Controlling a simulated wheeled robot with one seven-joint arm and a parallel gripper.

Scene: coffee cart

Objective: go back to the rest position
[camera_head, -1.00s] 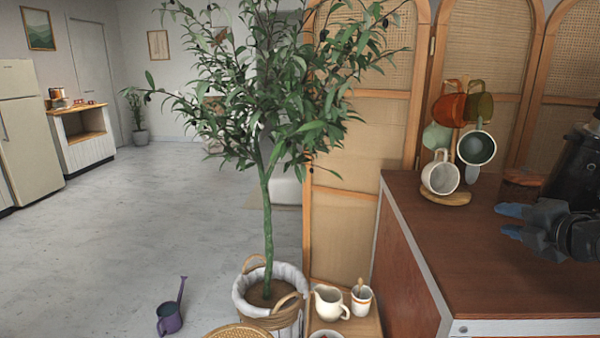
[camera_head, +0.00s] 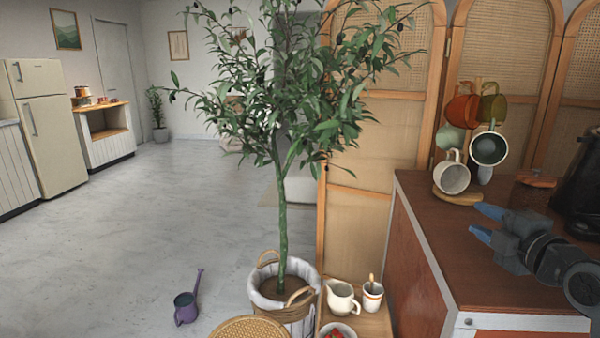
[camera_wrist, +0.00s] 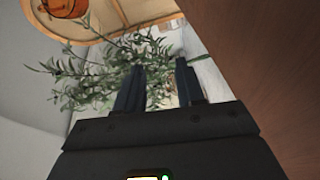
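My gripper (camera_head: 482,222) hangs over the brown wooden counter top (camera_head: 520,270) at the right of the head view. Its two blue-tipped fingers point left and are apart with nothing between them. In the wrist view the two dark fingers (camera_wrist: 160,88) are also apart, with a gap that shows leaves and bright floor. My gripper is in front of the mug rack and does not touch it.
A mug rack with several hanging mugs, a white one (camera_head: 452,177) among them, stands at the counter's back. A dark machine (camera_head: 580,190) is at the right. A potted tree (camera_head: 281,215), a cream jug (camera_head: 342,298) and a purple watering can (camera_head: 186,307) are left of the counter.

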